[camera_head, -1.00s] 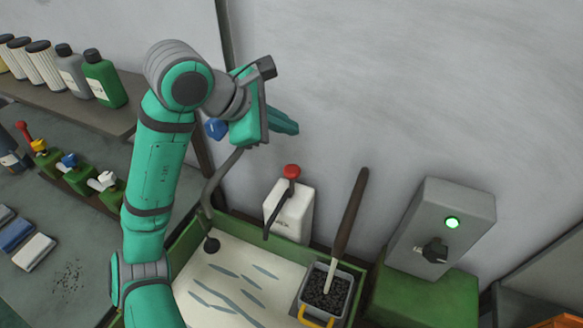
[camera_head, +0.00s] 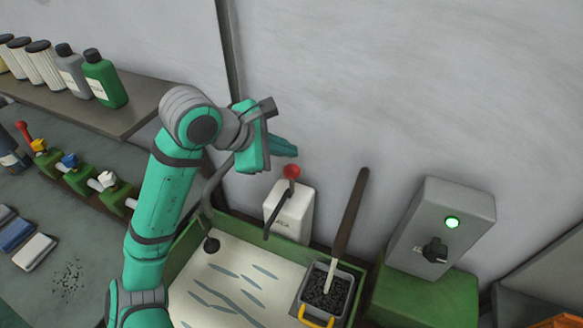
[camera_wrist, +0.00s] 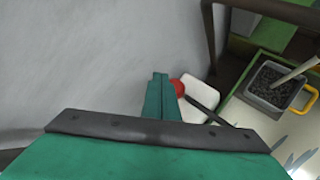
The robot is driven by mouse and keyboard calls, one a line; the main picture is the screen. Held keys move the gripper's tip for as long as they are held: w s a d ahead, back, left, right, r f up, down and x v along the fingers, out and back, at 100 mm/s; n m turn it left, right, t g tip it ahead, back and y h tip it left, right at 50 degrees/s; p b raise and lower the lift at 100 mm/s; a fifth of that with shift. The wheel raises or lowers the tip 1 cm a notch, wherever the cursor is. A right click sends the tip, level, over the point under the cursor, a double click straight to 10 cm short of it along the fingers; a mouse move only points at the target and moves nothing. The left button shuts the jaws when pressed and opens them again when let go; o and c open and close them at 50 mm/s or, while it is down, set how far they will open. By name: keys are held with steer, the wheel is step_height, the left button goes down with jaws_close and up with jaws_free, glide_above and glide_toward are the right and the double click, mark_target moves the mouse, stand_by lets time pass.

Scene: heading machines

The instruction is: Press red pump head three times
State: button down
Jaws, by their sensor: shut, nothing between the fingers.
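The red pump head (camera_head: 291,171) sits on top of a white bottle (camera_head: 290,210) with a dark spout pointing down and left. The bottle stands upright at the back edge of the green tray, near the wall. My gripper (camera_head: 292,150) is shut and empty, and its fingertips are just above the pump head in the head view. In the wrist view my shut fingers (camera_wrist: 160,78) point away from the camera, and the pump head (camera_wrist: 178,87) shows just right of them, partly hidden. I cannot tell whether they touch it.
A green-rimmed tray (camera_head: 228,209) holds a grey bin of dark granules (camera_head: 328,288) with a long upright handle. A grey control box (camera_head: 440,225) with a lit green button stands at right. Bottles (camera_head: 104,78) line a shelf at left.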

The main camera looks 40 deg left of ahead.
mark_target(293, 168)
steer(key=shift+f, duration=1.15)
steer(key=shift+f, duration=0.1)
stand_by(1.2)
steer(key=shift+f, duration=0.35)
steer(key=shift+f, duration=1.2)
stand_by(1.3)
steer(key=shift+r, duration=1.65)
steer(key=shift+r, duration=2.5)
